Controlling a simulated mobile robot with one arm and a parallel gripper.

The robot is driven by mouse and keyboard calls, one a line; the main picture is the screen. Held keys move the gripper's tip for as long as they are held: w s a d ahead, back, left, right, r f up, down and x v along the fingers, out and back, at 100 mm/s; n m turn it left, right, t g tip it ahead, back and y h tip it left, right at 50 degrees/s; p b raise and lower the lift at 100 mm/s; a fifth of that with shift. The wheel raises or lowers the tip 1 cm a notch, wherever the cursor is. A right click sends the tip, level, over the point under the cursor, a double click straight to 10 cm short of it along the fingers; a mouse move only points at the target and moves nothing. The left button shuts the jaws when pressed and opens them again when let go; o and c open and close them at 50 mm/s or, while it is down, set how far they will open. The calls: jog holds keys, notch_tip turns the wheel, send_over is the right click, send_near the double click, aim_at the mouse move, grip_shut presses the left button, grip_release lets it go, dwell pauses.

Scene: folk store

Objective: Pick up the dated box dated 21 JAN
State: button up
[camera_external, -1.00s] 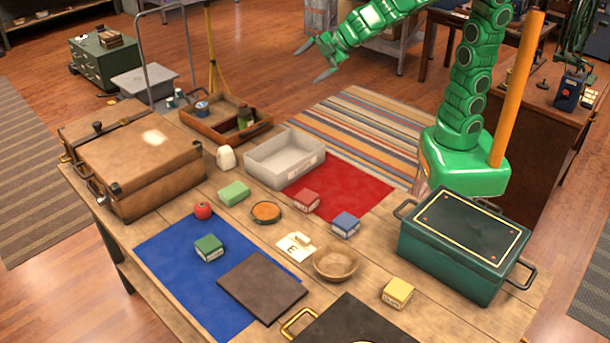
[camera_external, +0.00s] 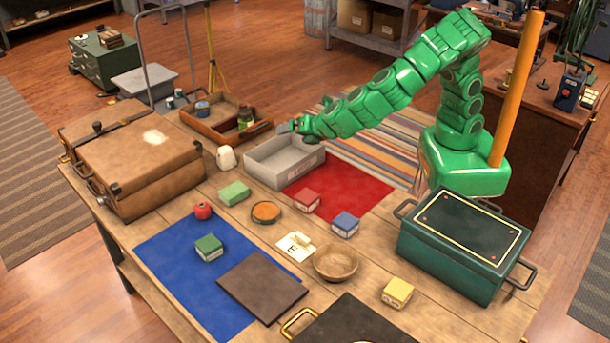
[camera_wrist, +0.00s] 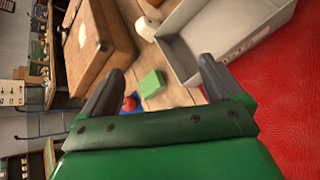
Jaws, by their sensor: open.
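Several small dated boxes lie on the wooden table: a red box (camera_external: 306,200), a blue box (camera_external: 345,224), a yellow box (camera_external: 397,292) and a dark green box (camera_external: 208,247) on the blue mat. Their white labels are too small to read, so I cannot tell which is dated 21 JAN. A lighter green block (camera_external: 234,193) lies left of the grey tray and also shows in the wrist view (camera_wrist: 152,83). My gripper (camera_external: 290,127) is open and empty above the far side of the grey tray (camera_external: 265,179). Its two fingers are spread apart in the wrist view (camera_wrist: 157,85).
A brown suitcase (camera_external: 145,168) stands at the left and a dark green chest (camera_external: 455,256) at the right. A wooden bowl (camera_external: 335,262), a red round object (camera_external: 203,211) and a dark brown board (camera_external: 262,288) lie between. The red mat (camera_external: 345,190) is mostly clear.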

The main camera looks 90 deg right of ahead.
aim_at(307, 196)
jog(key=s+a+f+n, duration=0.1)
jog(key=a+f+n, duration=0.1)
jog(key=f, duration=0.3)
jog(key=s+a+f+n+t+h, duration=0.1)
jog(key=s+a+f+n, duration=0.1)
jog(key=f, duration=0.4)
jog(key=s+a+f+n, duration=0.2)
jog(key=a+f+n, duration=0.2)
jog(key=a+f, duration=0.1)
jog(key=shift+a+f+t+h, duration=0.2)
jog(key=shift+f+t+h, duration=0.15)
jog(key=shift+f, duration=0.25)
jog(key=shift+x, duration=2.5)
jog(key=c, duration=1.1)
